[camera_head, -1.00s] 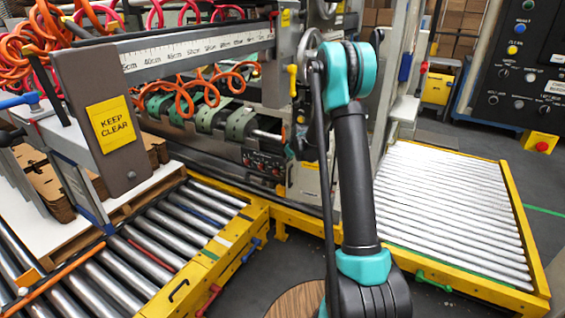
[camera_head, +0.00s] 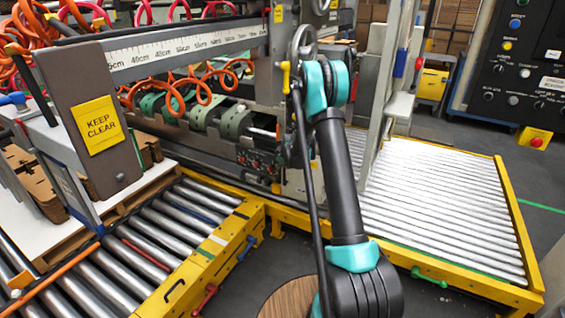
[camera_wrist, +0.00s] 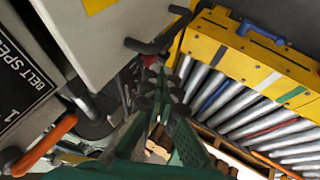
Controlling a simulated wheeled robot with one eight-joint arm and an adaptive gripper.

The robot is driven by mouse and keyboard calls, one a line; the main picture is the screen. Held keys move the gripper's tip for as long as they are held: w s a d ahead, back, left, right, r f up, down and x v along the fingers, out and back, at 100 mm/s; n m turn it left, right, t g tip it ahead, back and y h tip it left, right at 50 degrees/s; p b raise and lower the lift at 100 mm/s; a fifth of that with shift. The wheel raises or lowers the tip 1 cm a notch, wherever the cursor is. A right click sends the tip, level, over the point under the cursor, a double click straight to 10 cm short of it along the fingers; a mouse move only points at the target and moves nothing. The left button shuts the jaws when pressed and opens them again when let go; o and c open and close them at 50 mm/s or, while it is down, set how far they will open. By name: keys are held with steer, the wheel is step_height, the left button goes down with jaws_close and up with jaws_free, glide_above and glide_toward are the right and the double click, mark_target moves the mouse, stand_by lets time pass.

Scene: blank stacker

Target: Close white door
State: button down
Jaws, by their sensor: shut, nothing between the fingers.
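A pale grey-white upright panel (camera_head: 378,100), which may be the white door, stands at the right of the machine in the head view. A pale panel (camera_wrist: 105,40) with a yellow label fills the upper left of the wrist view; I cannot tell if it is the same one. A black handle (camera_wrist: 150,46) is close to it. My gripper (camera_wrist: 152,88) shows in the wrist view, dark green and shut, with nothing held. It is just below the handle; I cannot tell if it touches. In the head view my arm hides it.
A roller conveyor (camera_head: 150,245) with yellow sides lies at left, and another roller bed (camera_head: 440,195) at right. A control cabinet (camera_head: 515,75) stands at upper right. Bare floor (camera_head: 250,275) shows between the conveyors.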

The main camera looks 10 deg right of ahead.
steer(key=shift+w+d+f, duration=0.1)
steer(key=shift+w+d, duration=0.2)
steer(key=shift+w, duration=0.35)
steer(key=shift+w+d+f, duration=0.15)
steer(key=shift+w+d, duration=0.1)
steer(key=shift+w, duration=0.45)
steer(key=shift+w+d+f, duration=0.1)
steer(key=shift+w+d, duration=0.2)
steer(key=shift+w, duration=0.35)
steer(key=w, duration=0.1)
steer(key=w+d, duration=0.1)
steer(key=w, duration=0.1)
steer(key=shift+w+d, duration=0.1)
steer(key=shift+d, duration=0.1)
